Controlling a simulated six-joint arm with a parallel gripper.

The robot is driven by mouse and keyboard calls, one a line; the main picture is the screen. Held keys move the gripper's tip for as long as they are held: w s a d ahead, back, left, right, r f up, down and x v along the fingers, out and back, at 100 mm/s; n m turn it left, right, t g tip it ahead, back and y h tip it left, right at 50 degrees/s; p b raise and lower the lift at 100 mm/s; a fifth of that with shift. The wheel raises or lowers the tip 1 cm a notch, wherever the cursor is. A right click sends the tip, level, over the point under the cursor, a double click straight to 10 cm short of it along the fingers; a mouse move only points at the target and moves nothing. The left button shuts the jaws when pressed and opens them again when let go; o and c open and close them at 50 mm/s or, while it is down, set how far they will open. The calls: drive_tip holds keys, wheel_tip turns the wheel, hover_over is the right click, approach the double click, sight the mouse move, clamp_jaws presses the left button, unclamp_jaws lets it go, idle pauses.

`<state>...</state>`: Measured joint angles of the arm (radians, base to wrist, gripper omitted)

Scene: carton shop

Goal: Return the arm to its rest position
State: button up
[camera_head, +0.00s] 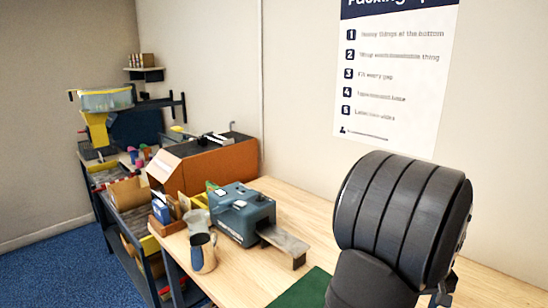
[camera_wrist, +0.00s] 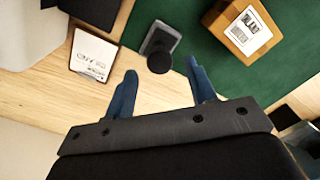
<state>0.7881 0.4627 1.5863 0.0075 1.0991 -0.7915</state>
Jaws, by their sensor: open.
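My gripper (camera_wrist: 161,68) shows in the wrist view with its two blue fingers spread apart and nothing held between them. It hangs above the wooden bench top (camera_wrist: 40,105) by the edge of a green mat (camera_wrist: 195,28). In the head view a large dark ribbed part of my arm fills the right side, and my gripper's fingers are not seen there.
In the wrist view, a labelled brown carton (camera_wrist: 233,45), a small grey device (camera_wrist: 160,40) with a round black part and a printed card (camera_wrist: 92,55) lie near the fingers.

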wheel_tip(320, 180, up, 6)
drive_tip(key=shift+f, duration=0.15)
drive_tip(key=a+r+m, duration=0.1)
drive_tip(key=a, duration=1.2)
drive_tip(key=f, duration=0.5)
drive_tip(key=shift+w+d+f, duration=0.2)
drive_tip(key=shift+d, duration=0.1)
drive_tip(key=shift+f, duration=0.55)
drive_tip(key=shift+r, duration=0.1)
wheel_tip(320, 180, up, 7)
drive_tip(key=d, duration=0.1)
drive_tip(key=shift+n, duration=0.5)
drive_tip(key=d, duration=0.3)
drive_tip(key=d+f, duration=0.1)
drive_tip(key=d, duration=0.3)
drive_tip(key=d+f, duration=0.1)
drive_tip(key=d, duration=0.3)
drive_tip(key=shift+s+d+f, duration=0.15)
drive_tip(key=shift+s+f, duration=0.05)
drive_tip(key=shift+f, duration=0.05)
drive_tip(key=shift+d+f, duration=0.1)
drive_tip(key=shift+f, duration=0.35)
